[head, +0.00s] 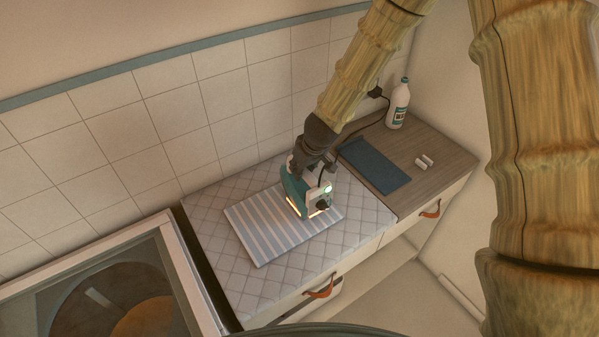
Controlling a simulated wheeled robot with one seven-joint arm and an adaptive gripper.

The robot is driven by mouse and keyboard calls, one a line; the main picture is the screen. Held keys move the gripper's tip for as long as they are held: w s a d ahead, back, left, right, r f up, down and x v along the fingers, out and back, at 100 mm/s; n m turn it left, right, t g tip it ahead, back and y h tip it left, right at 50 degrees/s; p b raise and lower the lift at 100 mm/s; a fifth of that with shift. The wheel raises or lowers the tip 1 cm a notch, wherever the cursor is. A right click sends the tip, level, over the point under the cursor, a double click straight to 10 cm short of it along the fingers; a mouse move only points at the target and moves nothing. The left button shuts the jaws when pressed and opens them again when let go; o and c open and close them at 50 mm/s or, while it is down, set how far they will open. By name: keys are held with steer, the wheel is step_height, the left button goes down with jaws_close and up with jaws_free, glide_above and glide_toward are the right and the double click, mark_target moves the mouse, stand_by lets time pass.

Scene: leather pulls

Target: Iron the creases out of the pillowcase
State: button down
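The pillowcase (262,230), striped pale blue and white, lies flat on a quilted pad (225,285) on the counter. A teal and white iron (294,191) stands over its right part, with orange glowing strips low on its body and a small green light. My gripper (311,166) comes from above and appears shut on the iron's top; the fingers are partly hidden. The iron looks to be resting on the cloth, but contact of its sole cannot be made out. Creases are too small to tell.
A dark cord runs toward a wall plug (375,92). The tiled wall (170,110) is close behind. Leather pulls (319,287) project in front.

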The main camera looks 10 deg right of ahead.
steer(key=shift+s+a+r, duration=0.1)
steer(key=shift+s+r, duration=0.05)
steer(key=shift+r, duration=0.35)
steer(key=shift+s+a+r, duration=0.1)
steer(key=shift+r, duration=0.4)
steer(key=shift+w+d+r+p, duration=0.15)
steer(key=shift+r+p, duration=0.15)
steer(key=shift+r, duration=1.55)
steer(key=shift+f, duration=0.1)
